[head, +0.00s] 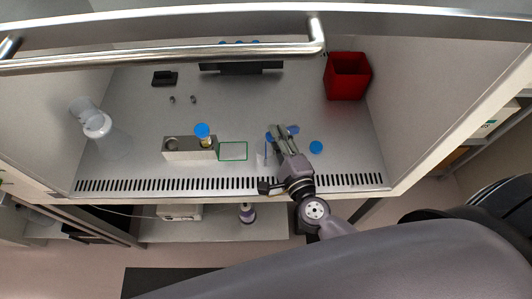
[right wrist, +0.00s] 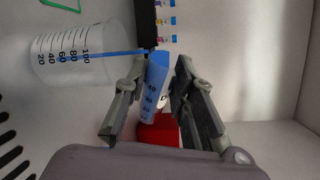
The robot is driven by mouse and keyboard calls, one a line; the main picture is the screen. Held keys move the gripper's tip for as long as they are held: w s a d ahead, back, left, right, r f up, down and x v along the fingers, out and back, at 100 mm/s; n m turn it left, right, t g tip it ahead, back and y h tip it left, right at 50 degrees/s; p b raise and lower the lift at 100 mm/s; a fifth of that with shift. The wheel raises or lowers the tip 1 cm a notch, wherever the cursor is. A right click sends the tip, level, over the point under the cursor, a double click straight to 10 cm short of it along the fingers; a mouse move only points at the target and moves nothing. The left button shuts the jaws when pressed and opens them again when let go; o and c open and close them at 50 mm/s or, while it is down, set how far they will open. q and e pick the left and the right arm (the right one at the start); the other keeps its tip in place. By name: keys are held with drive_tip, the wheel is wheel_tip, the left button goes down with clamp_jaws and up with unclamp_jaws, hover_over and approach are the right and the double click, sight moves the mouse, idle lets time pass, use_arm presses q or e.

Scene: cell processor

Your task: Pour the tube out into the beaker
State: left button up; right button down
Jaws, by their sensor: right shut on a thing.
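My right gripper (head: 281,134) is shut on a blue-filled tube (right wrist: 155,88), which also shows in the head view as blue bits beside the fingers (head: 293,130). The tube has graduation marks, is uncapped and is tipped well over. Its mouth is by the rim of the clear beaker (right wrist: 78,55). A thin blue stream runs from the mouth into the beaker. In the head view the beaker (head: 262,158) stands upright left of the gripper, with a thin blue line in it. How much liquid it holds is unclear. My left gripper is out of view.
A blue cap (head: 316,147) lies right of the gripper. A metal block (head: 180,155) holds a blue-capped tube (head: 202,131), beside a green outlined square (head: 233,143). A flask (head: 97,125), red bin (head: 346,85) and dark rack (head: 240,68) stand around. A handle bar crosses the top.

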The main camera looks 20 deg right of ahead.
drive_tip(key=shift+a+f+n, duration=0.1)
drive_tip(key=shift+n, duration=0.5)
drive_tip(key=shift+n, duration=0.6)
drive_tip(key=shift+t, duration=0.3)
drive_tip(key=shift+a+r+n, duration=0.1)
drive_tip(key=shift+r+n, duration=0.15)
drive_tip(key=shift+n, duration=0.25)
drive_tip(key=shift+r+n, duration=0.1)
drive_tip(key=shift+n, duration=0.5)
